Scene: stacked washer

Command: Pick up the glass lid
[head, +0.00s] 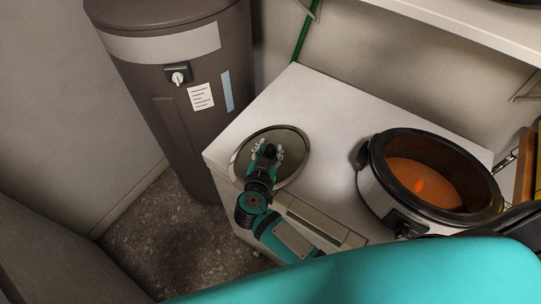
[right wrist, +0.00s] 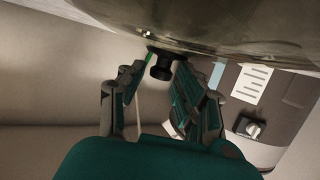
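The round glass lid (head: 296,139) lies on the white washer top near its left edge. It has a dark rim and a black knob. My right gripper (head: 268,149) is over the lid, with its fingers on either side of the knob. In the right wrist view the lid (right wrist: 215,25) fills the top, and the black knob (right wrist: 161,66) shows between the spread fingertips of my right gripper (right wrist: 166,62). The fingers look apart, not closed on the knob. My left gripper is not in view.
A slow cooker (head: 376,195) holding orange food stands to the right on the washer top (head: 318,100). A dark water heater (head: 190,110) stands at the left. A white shelf (head: 470,30) overhangs at upper right. The washer top between lid and cooker is clear.

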